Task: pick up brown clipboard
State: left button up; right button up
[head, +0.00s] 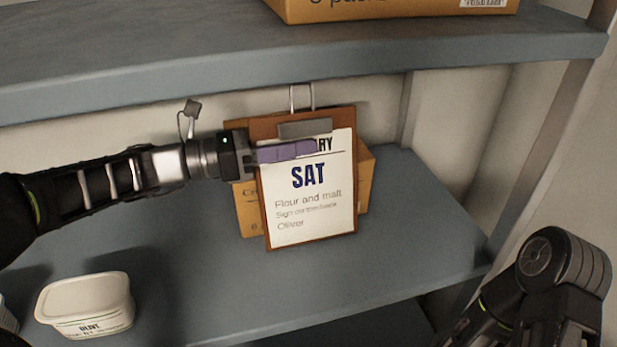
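The brown clipboard (355,190) stands upright on the middle shelf side, in front of a cardboard box, with a white sheet reading "SAT", "Flour and malt". A grey metal clip (305,128) is at its top, with a wire loop above it. My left gripper (300,150) reaches in from the left, its purple fingers across the upper part of the sheet, hiding part of the top line. The fingers overlap each other in this view, so I cannot tell whether they are open or touch the board. My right arm shows at the lower right; its gripper is out of view.
The cardboard box (247,215) is right behind the clipboard. A white lidded tub (86,305) sits at the lower left of the grey shelf (420,230). An upper shelf (180,62) holding another box (400,8) is close above. Shelf right of the clipboard is clear.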

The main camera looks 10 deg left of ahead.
pick_arm(q)
jog(key=shift+c, duration=0.5)
grip_shut()
dwell(1.2)
